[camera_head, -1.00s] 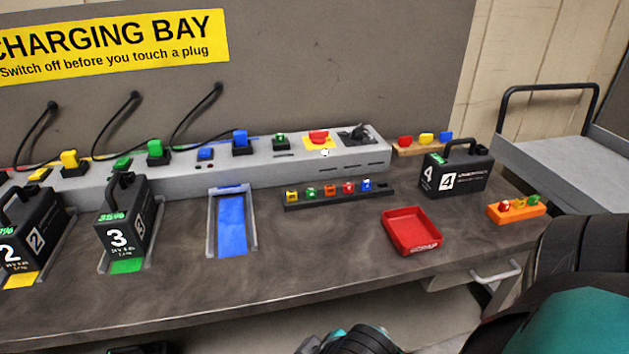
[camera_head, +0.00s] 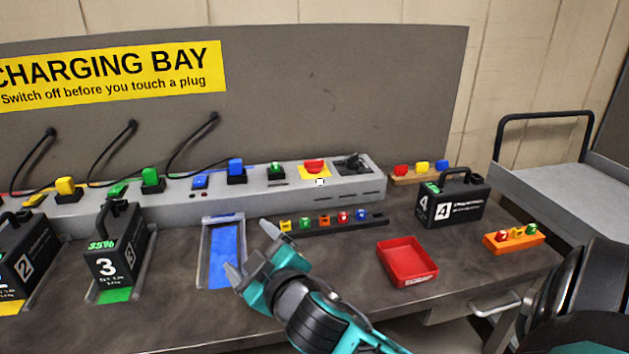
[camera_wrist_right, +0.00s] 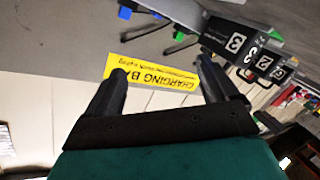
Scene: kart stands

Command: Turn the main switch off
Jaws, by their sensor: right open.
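The main switch is a red knob (camera_head: 315,166) on a yellow plate (camera_head: 314,175), on top of the long grey charging unit (camera_head: 345,187) at the back of the bench. My right gripper (camera_head: 252,250) is open and empty. In the head view it is in front of the unit, below and left of the red knob, near the blue-lined bay. The right wrist view shows its two dark fingers (camera_wrist_right: 160,88) spread apart with nothing between them. The red knob cannot be made out in the right wrist view. My left gripper is not in view.
Batteries 3 (camera_head: 112,255) and 4 (camera_head: 455,201) stand on the bench, left and right. A strip of coloured pieces (camera_head: 372,222) lies before the unit. A red tray (camera_head: 408,262) and an orange block (camera_head: 513,242) are to the right. The blue bay (camera_head: 222,255) is empty.

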